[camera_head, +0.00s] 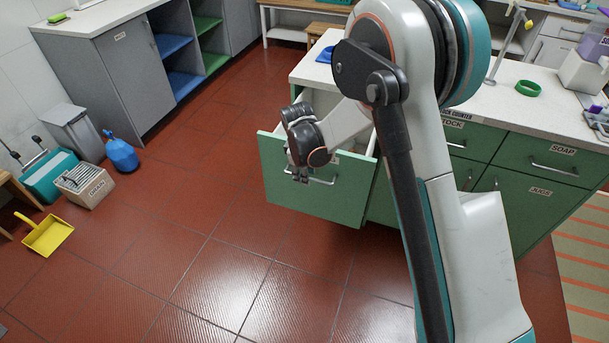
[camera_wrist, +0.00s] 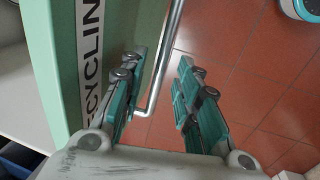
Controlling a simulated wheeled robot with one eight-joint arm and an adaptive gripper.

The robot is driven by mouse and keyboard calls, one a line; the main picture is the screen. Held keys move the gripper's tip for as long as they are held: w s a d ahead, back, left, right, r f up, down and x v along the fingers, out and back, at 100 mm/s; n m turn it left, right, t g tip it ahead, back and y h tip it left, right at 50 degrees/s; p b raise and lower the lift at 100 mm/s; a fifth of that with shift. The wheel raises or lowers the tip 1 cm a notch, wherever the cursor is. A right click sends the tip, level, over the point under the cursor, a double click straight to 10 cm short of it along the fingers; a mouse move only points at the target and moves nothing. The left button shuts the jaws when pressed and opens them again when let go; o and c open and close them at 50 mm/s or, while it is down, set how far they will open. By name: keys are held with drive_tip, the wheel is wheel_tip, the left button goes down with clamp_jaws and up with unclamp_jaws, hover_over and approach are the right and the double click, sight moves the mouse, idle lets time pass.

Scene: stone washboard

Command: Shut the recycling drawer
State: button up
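The recycling drawer (camera_head: 335,200) is a green-fronted drawer standing well out from the left end of the green counter. Its open inside shows behind the front, and my arm hides part of it. Its metal bar handle (camera_head: 322,181) is on the front. In the wrist view, the drawer front (camera_wrist: 62,50) carries a partly visible "RECYCLING" label (camera_wrist: 92,60). My gripper (camera_head: 300,177) is at the left part of the drawer front, by the handle. In the wrist view, my gripper (camera_wrist: 160,95) has its fingers apart, with the handle (camera_wrist: 167,65) showing between them; contact cannot be told.
The counter (camera_head: 545,125) has other drawers, labelled stock and soap, which look shut. A blue bottle (camera_head: 121,152), a crate (camera_head: 84,186) and a yellow dustpan (camera_head: 47,235) are on the floor at left. The red tiled floor before the drawer is clear.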

drive_tip(key=shift+f, duration=0.1)
clamp_jaws()
drive_tip(key=shift+w+d, duration=0.1)
